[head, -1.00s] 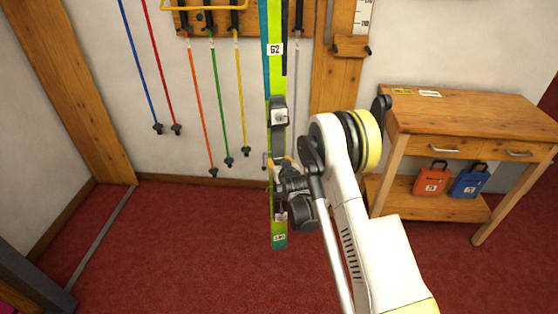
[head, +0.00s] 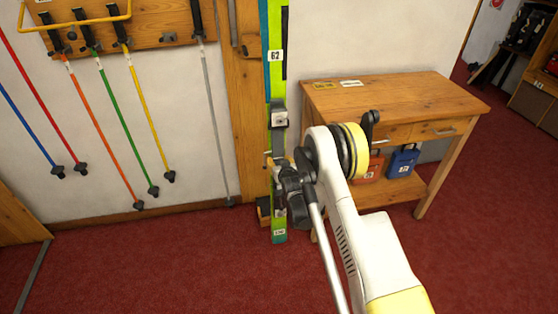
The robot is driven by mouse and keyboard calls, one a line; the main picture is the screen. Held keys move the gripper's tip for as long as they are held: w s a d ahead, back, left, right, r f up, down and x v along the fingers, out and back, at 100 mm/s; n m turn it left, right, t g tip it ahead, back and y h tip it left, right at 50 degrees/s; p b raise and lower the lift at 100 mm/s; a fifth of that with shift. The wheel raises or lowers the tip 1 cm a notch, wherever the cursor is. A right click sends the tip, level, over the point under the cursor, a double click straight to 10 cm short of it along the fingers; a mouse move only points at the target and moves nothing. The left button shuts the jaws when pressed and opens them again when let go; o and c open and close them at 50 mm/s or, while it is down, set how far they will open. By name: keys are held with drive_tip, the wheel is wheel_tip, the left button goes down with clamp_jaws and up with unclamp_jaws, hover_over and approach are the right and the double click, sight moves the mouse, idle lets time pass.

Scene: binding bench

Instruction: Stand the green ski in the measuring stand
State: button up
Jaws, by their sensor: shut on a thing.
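The green ski (head: 277,90) hangs upright in the middle of the head view, with a teal edge, a white number label and a dark binding. My gripper (head: 277,172) is shut on it at the lower binding area; the fingers are partly hidden by my wrist. The ski's top end is out of the picture. The measuring stand, seen as a wooden upright (head: 244,112) against the wall, is just behind and left of the ski. A low wooden block with a dark part (head: 263,211), apparently its foot, is partly covered by the ski.
A wooden side table (head: 380,95) stands close on the right, with a red bag (head: 369,170) and a blue bag (head: 403,162) on its lower shelf. Several ski poles hang from a wooden rack (head: 150,30) on the left. The red carpet (head: 160,265) in front is clear.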

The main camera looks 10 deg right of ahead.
sight(277, 154)
drive_tip(key=shift+w+d, duration=0.25)
drive_tip(key=shift+w, duration=0.9)
drive_tip(key=shift+x, duration=0.95)
drive_tip(key=shift+r, duration=0.2)
drive_tip(key=shift+w+f, duration=0.1)
drive_tip(key=shift+w, duration=0.1)
